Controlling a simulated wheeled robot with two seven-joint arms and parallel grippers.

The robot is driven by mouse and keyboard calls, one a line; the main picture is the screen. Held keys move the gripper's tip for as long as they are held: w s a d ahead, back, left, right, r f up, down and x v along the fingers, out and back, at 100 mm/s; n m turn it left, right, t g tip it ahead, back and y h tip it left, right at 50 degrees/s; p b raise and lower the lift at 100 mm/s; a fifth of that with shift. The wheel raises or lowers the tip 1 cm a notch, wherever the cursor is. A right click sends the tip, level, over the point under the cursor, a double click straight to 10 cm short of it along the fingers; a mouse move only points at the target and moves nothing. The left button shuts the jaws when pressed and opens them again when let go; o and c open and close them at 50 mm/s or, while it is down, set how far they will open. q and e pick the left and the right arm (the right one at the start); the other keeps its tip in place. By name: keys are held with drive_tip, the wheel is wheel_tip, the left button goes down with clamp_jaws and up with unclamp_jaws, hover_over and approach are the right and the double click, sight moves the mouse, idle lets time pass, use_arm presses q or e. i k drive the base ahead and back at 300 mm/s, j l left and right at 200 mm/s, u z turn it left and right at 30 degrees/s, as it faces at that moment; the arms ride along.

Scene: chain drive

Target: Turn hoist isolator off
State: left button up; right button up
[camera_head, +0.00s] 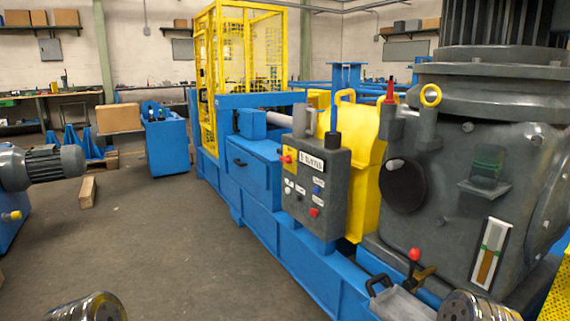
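A grey control box (316,187) stands on the blue machine frame at the centre right. It has a red knob on a yellow plate (288,158) at its upper left, which looks like a rotary isolator switch; its turned position is too small to tell. A white label sits beside it, but I cannot read it surely, so I cannot tell whether this is the hoist isolator. Below are small buttons, one blue and one red. Rounded metal parts of my arms show at the bottom left and bottom right edges. Neither gripper's fingers show.
A large grey gearbox (455,200) stands at the right, with a red-knobbed lever (414,256) low in front. A yellow mesh cage (246,75) is behind. A grey motor (45,167) is at the left. A wood block (88,192) lies on the floor; the middle floor is clear.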

sight(287, 159)
drive_tip(key=z, duration=0.3)
drive_tip(key=i+j+z, duration=0.55)
drive_tip(key=j+z, duration=0.25)
